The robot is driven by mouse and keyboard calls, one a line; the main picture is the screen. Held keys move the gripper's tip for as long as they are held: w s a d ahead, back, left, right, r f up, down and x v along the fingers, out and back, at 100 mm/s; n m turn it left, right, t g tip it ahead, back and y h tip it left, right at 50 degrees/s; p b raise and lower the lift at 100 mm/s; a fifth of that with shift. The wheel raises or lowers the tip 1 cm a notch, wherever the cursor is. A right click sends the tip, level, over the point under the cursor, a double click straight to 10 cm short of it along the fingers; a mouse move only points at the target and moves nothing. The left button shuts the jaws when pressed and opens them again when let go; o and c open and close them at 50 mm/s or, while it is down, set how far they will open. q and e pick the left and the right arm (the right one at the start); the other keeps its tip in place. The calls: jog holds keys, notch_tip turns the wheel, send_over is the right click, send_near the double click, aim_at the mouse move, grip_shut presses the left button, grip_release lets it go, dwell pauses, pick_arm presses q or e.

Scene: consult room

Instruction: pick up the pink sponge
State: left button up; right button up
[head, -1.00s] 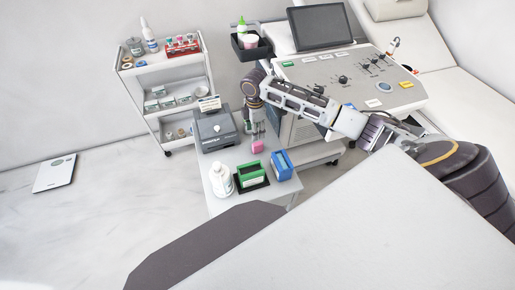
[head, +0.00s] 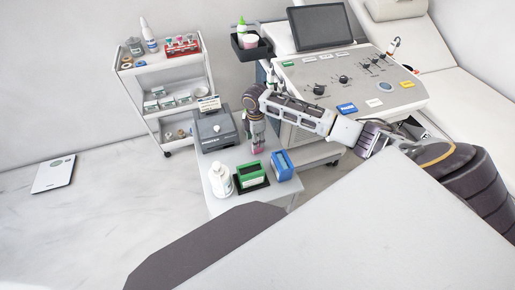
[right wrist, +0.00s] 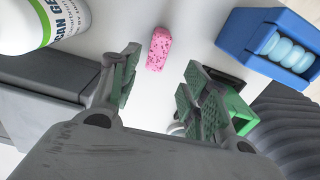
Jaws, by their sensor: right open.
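The pink sponge (right wrist: 159,48) lies on the small white table in the right wrist view, speckled and block-shaped. It sits just beyond the gap between the fingers of my right gripper (right wrist: 162,76), which is open and empty. In the head view my right gripper (head: 256,138) points down over the table, and a bit of the pink sponge (head: 257,151) shows at its fingertips. I cannot tell whether the fingers touch it. My left gripper is in neither view.
On the table (head: 217,205), a grey box device (head: 215,130) stands left of the gripper. A white bottle (head: 221,181), a green holder (head: 251,175) and a blue holder (head: 282,165) stand nearer. The ultrasound cart (head: 335,75) is to the right behind.

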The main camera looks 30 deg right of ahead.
jog(key=shift+f, duration=0.4)
jog(key=f, duration=0.2)
jog(key=f+b, duration=0.1)
jog(key=shift+w+d+f, duration=0.25)
jog(key=shift+w+f, duration=0.05)
jog(key=shift+f, duration=0.3)
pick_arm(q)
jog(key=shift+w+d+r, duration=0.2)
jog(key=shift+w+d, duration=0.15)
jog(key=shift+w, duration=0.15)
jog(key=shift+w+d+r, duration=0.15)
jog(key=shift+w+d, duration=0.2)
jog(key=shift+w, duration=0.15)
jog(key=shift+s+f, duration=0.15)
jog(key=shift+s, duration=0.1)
pick_arm(e)
jog(key=c, duration=0.9)
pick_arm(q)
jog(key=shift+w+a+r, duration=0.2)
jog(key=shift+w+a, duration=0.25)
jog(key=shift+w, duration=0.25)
pick_arm(e)
jog(key=shift+r, duration=0.1)
